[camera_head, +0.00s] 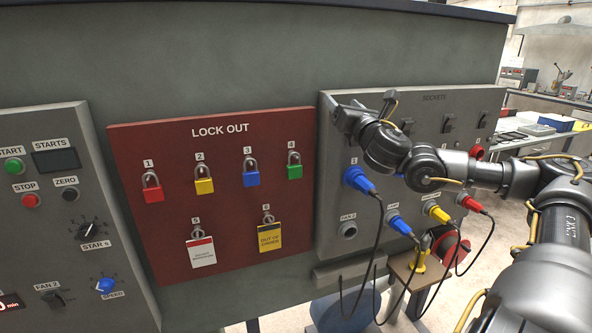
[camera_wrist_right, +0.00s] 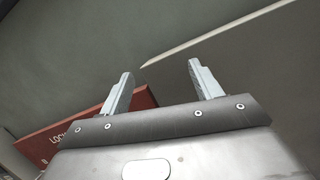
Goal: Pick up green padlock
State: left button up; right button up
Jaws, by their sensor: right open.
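The green padlock (camera_head: 294,166) hangs at position 4, at the upper right of the red LOCK OUT board (camera_head: 215,128). Its shackle is up and its body hangs upright. My right gripper (camera_head: 352,107) is to the right of and above the padlock, in front of the sockets panel and apart from the lock. In the right wrist view the gripper (camera_wrist_right: 160,68) is open with nothing between its fingers. There the red board (camera_wrist_right: 60,140) shows behind it at the lower left; the padlock is not visible. My left gripper is not in view.
Red (camera_head: 153,189), yellow (camera_head: 204,184) and blue (camera_head: 251,177) padlocks hang left of the green one. The sockets panel (camera_head: 333,200) juts out at right, with colored plugs and hanging cables. Space before the board is clear.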

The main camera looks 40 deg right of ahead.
jog(key=shift+a+r, duration=0.1)
jog(key=shift+r, duration=0.05)
jog(key=shift+a, duration=0.2)
jog(key=a+r+n, duration=0.1)
jog(key=a+n+t+y, duration=0.1)
jog(key=a+r+n+y+b, duration=0.1)
jog(key=a, duration=0.1)
jog(key=shift+r+t, duration=0.3)
jog(key=a+f+n+y+b, duration=0.2)
jog(key=a+n+y, duration=0.1)
jog(key=a, duration=0.3)
jog(key=s+f+g+b, duration=0.2)
jog(key=f, duration=0.7)
jog(key=s+f+g+b, duration=0.2)
jog(key=f+b, duration=0.1)
jog(key=f, duration=0.6)
jog(key=shift+s+a+m, duration=0.15)
jog(key=shift+s+m, duration=0.15)
jog(key=shift+m, duration=0.1)
